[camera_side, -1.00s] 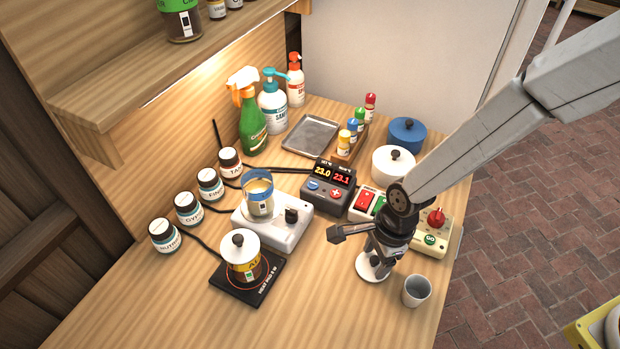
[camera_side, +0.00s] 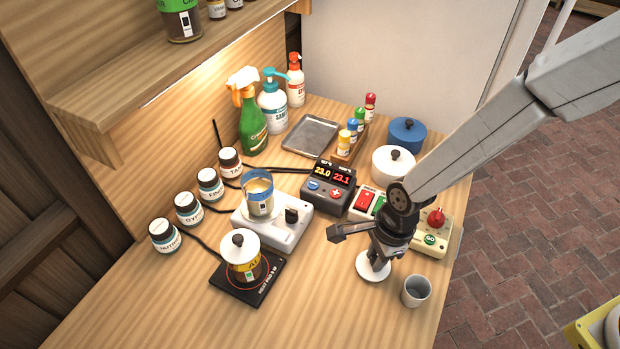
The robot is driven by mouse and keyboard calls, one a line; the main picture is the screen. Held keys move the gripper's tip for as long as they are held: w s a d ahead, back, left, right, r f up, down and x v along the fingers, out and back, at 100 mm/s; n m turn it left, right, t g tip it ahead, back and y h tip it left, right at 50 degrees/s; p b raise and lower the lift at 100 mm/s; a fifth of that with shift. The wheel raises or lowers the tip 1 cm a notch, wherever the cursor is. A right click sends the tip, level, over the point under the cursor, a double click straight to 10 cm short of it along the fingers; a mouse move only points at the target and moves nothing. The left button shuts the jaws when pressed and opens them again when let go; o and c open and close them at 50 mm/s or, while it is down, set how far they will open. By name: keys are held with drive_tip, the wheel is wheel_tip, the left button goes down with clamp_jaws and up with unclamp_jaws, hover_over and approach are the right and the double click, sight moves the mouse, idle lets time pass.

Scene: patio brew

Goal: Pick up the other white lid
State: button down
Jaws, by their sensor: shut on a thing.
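A white lid (camera_side: 373,267) is at the front right of the table, directly under my gripper (camera_side: 377,254). My gripper points down and is shut on this lid; the fingertips and the lid's knob are largely hidden by the gripper body. Whether the lid touches the table is hard to tell.
A grey cup (camera_side: 416,291) stands close to the right of the held lid. A white stirrer base with a beaker (camera_side: 259,196), a temperature controller (camera_side: 328,187) and a switch box with a red knob (camera_side: 435,217) stand behind. The front middle table is clear.

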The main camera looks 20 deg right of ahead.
drive_tip(key=shift+r, duration=0.8)
drive_tip(key=s+d+r, duration=0.7)
drive_tip(key=s+r, duration=0.4)
drive_tip(key=s, duration=0.1)
drive_tip(key=shift+r, duration=0.1)
idle(0.5)
